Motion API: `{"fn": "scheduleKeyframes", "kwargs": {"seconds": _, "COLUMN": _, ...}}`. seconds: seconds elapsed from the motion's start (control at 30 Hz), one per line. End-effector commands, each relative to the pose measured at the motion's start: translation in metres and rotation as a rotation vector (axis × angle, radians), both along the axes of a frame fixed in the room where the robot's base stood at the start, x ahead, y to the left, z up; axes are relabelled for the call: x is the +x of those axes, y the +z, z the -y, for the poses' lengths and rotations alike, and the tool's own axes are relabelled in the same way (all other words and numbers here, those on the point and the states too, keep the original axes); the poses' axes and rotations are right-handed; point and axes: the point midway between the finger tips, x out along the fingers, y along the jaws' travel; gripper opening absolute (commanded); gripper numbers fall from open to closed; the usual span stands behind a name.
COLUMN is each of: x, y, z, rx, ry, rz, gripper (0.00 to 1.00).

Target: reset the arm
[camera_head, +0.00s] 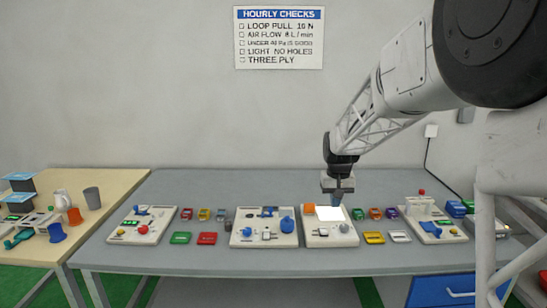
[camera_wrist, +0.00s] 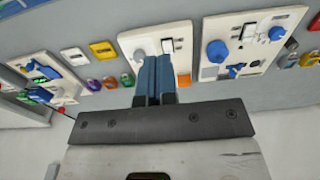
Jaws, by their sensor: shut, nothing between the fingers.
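My gripper (camera_head: 337,200) hangs from the arm above the back of a white station board (camera_head: 348,240) with a bright white panel (camera_head: 330,213). In the wrist view my gripper (camera_wrist: 155,62) shows blue-faced fingers pressed together with nothing between them. The same board (camera_wrist: 128,42) lies beyond the fingertips there, partly hidden by them. Its grey knob (camera_wrist: 140,54) and switch (camera_wrist: 168,45) show beside the fingers. Whether the fingertips touch the board cannot be told.
Other boards stand left (camera_head: 240,240), far left (camera_head: 122,236) and right (camera_head: 455,238) on the grey table (camera_head: 200,262). Small coloured pieces lie between them, including a green (camera_head: 180,238) and a yellow one (camera_head: 374,237). A wooden table (camera_head: 100,180) holds cups.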

Motion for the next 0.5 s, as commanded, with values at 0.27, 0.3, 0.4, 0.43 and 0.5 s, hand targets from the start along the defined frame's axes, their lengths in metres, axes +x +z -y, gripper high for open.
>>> {"fn": "scheduleKeyframes", "kwargs": {"seconds": 0.27, "x": -0.071, "y": 0.032, "z": -0.002, "rx": -0.001, "ry": -0.002, "rz": 0.027, "gripper": 0.0}}
{"fn": "scheduleKeyframes", "kwargs": {"seconds": 0.3, "x": -0.081, "y": 0.037, "z": -0.002, "rx": -0.001, "ry": -0.003, "rz": 0.031, "gripper": 0.0}}
{"fn": "scheduleKeyframes", "kwargs": {"seconds": 0.4, "x": -0.106, "y": 0.045, "z": -0.002, "rx": -0.002, "ry": -0.004, "rz": 0.041, "gripper": 0.0}}
{"fn": "scheduleKeyframes", "kwargs": {"seconds": 0.43, "x": -0.113, "y": 0.047, "z": -0.002, "rx": -0.002, "ry": -0.004, "rz": 0.043, "gripper": 0.0}}
{"fn": "scheduleKeyframes", "kwargs": {"seconds": 0.5, "x": -0.131, "y": 0.051, "z": -0.003, "rx": -0.002, "ry": -0.004, "rz": 0.049, "gripper": 0.0}}
